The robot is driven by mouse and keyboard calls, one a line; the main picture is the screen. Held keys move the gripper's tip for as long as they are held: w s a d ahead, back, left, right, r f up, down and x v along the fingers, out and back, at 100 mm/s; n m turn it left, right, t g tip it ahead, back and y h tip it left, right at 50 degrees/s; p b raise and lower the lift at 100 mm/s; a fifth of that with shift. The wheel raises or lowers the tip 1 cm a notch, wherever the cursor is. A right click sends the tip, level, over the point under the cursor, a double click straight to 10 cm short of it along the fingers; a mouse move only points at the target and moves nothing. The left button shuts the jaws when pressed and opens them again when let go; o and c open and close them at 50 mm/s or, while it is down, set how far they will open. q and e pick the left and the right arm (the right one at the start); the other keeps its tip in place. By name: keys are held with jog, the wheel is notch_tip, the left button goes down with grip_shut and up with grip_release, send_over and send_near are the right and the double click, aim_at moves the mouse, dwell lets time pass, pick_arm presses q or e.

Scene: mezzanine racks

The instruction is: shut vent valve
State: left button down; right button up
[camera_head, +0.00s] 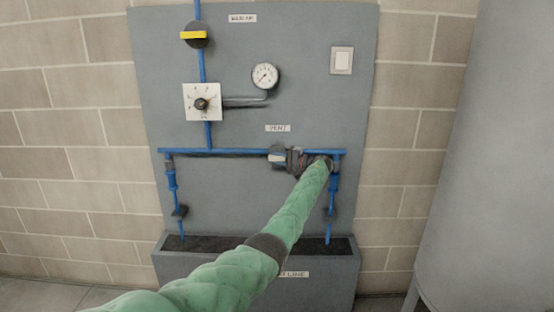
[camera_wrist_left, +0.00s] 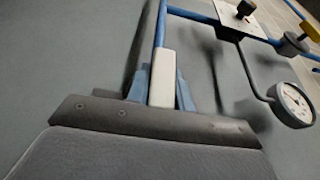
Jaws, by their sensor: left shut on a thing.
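The vent valve (camera_head: 277,149) sits on the horizontal blue pipe, just under the VENT label (camera_head: 277,128) on the grey panel. Its pale handle (camera_head: 275,158) shows at the left end of my left gripper (camera_head: 286,159). In the left wrist view, the pale handle (camera_wrist_left: 162,78) stands between the two blue fingers of my left gripper (camera_wrist_left: 161,88), which is shut on it. The handle looks roughly in line with the blue pipe there. My gripper hides part of the valve. My right gripper is in neither view.
A pressure gauge (camera_head: 265,76), a dial knob plate (camera_head: 202,102) and a yellow-handled valve (camera_head: 194,36) are higher on the panel. A white switch (camera_head: 342,60) is upper right. A trough (camera_head: 175,265) stands below. A large grey tank (camera_head: 500,150) is at right.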

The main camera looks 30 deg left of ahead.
pick_arm(q)
jog(key=shift+d, duration=0.1)
jog(key=c, duration=1.2)
grip_release()
jog(key=shift+w, duration=0.1)
jog(key=shift+c, duration=0.2)
jog(key=shift+d, duration=0.1)
jog(key=w+d+b, duration=0.1)
jog(key=d+b, duration=0.1)
jog(key=d, duration=0.5)
jog(key=shift+d+f, duration=0.15)
jog(key=shift+d, duration=0.2)
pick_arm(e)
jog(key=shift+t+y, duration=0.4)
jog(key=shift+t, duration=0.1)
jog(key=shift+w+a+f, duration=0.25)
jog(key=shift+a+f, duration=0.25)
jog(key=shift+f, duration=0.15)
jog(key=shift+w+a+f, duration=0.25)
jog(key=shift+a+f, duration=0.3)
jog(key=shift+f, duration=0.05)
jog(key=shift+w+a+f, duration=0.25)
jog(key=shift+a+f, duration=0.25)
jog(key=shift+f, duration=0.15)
pick_arm(q)
jog(key=shift+w, duration=0.15)
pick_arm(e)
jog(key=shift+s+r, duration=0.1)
